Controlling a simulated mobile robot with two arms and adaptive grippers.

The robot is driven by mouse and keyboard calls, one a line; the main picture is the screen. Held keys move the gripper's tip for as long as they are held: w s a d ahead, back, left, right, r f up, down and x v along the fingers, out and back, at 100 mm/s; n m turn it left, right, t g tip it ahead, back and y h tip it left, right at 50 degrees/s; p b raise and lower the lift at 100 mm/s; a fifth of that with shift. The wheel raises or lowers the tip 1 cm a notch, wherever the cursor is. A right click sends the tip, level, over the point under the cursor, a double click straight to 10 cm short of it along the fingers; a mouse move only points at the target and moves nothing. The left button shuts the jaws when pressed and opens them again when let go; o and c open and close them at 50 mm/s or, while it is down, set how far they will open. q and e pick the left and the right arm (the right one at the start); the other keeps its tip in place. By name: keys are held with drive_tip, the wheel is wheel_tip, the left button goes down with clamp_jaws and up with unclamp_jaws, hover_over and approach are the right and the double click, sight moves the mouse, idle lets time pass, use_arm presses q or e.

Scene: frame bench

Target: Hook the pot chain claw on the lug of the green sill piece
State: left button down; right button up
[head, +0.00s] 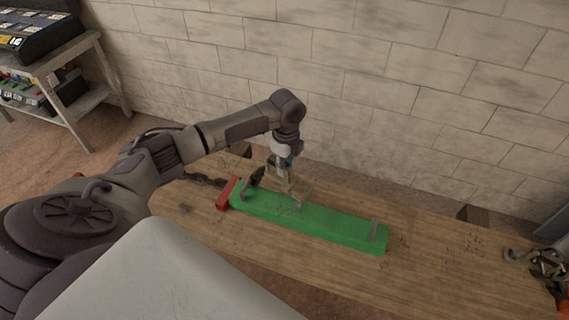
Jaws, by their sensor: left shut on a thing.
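A dark chain (206,180) lies on the bench to the left. The jaws partly hide the claw, and I cannot tell whether it touches a lug. My right gripper is out of view.
A red block (227,194) sits at the sill piece's left end. Metal chain or hooks (545,262) and an orange thing (562,298) lie at the bench's right end. The bench top (430,252) between is mostly clear. A block wall (400,100) stands behind.

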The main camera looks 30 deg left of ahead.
use_arm(q)
drive_tip(key=shift+d+r+p, duration=0.1)
drive_tip(key=shift+r+p, duration=0.2)
drive_tip(key=shift+r, duration=0.1)
drive_tip(key=shift+f+b, duration=0.5)
drive_tip(key=shift+f, duration=0.15)
wheel_tip(320, 180, down, 2)
drive_tip(key=shift+w+b, duration=0.1)
drive_tip(key=shift+b, duration=0.4)
drive_tip(key=shift+f+b, duration=2.1)
drive_tip(key=shift+f, duration=1.65)
drive_tip(key=c, duration=0.9)
unclamp_jaws()
drive_tip(key=shift+f, duration=0.1)
